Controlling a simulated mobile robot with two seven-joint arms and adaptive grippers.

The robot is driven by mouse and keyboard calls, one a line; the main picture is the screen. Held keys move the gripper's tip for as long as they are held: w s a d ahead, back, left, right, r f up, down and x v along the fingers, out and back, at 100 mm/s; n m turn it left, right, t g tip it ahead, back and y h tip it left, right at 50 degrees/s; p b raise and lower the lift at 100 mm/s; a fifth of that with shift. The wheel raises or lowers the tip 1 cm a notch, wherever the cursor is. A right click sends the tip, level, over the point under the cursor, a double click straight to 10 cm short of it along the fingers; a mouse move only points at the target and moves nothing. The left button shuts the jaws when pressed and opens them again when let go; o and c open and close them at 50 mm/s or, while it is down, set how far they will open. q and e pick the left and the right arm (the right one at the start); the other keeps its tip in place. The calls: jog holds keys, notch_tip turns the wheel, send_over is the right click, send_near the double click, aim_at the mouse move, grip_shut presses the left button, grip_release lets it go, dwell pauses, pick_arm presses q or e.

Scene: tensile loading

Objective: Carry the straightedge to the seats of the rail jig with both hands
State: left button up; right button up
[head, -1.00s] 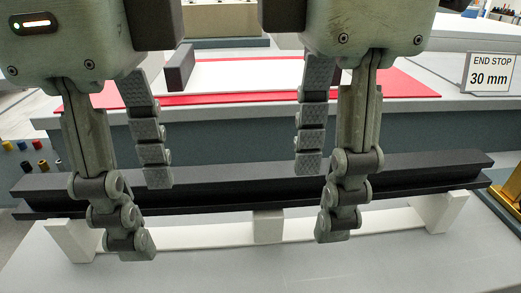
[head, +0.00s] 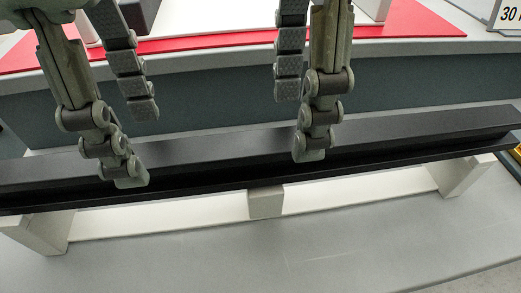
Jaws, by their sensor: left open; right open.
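The straightedge, a long dark bar with a lower flange (head: 225,149), lies across a white stand with end blocks (head: 460,178) and a small middle block (head: 266,203). Both its ends reach near the picture edges. My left gripper (head: 138,148) is open over the left part of the bar. My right gripper (head: 300,127) is open right of the bar's middle. Their near fingers overlap the bar in the picture; the far fingertips show against the bench front beyond it. Neither gripper holds anything. I cannot tell which thing is the rail jig.
Behind the bar, a grey bench (head: 390,88) carries a red sheet (head: 440,27) with white and dark parts, cut off at the top. A sign (head: 508,14) is partly visible at the top right. The grey surface (head: 300,265) in front of the stand is clear.

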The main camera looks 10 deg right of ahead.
aim_at(293, 137)
pick_arm(q)
notch_tip(293, 137, down, 6)
jog(key=shift+r, duration=0.15)
pick_arm(e)
notch_tip(293, 137, down, 6)
jog(key=shift+r, duration=0.15)
pick_arm(q)
grip_shut()
pick_arm(e)
grip_shut()
pick_arm(q)
jog(key=shift+r, duration=0.15)
pick_arm(e)
jog(key=shift+w+r, duration=0.1)
jog(key=shift+r, duration=0.05)
